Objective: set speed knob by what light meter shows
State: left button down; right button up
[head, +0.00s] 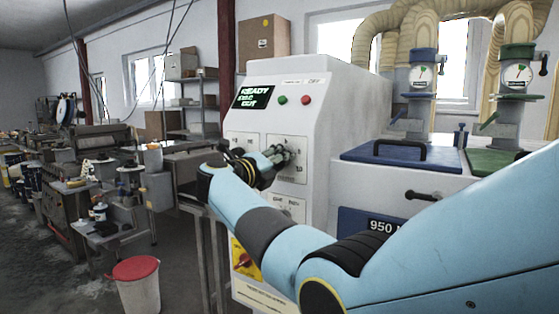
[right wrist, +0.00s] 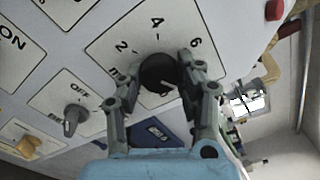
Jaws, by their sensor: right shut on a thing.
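My right gripper (head: 277,154) is at the front panel of the white control cabinet (head: 345,110), its fingers on a dial plate. In the right wrist view the gripper (right wrist: 161,66) is shut on a round black knob (right wrist: 158,76), one finger on each side. The plate around the knob carries the numbers 2, 4 and 6; its other marks are partly hidden, and I cannot read the pointer's setting surely. I cannot pick out a light meter for certain. My left gripper is not in view.
An OFF-marked knob (right wrist: 74,115) is beside the held one. Blue (head: 423,77) and green (head: 517,74) gauge units stand right. A red-lidded bin (head: 135,269) stands left.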

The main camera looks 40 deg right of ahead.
dwell(0.5)
jog(key=o, duration=1.1)
jog(key=shift+w, duration=0.1)
jog(key=shift+o, duration=0.2)
jog(key=v, duration=0.7)
jog(key=shift+a, duration=0.25)
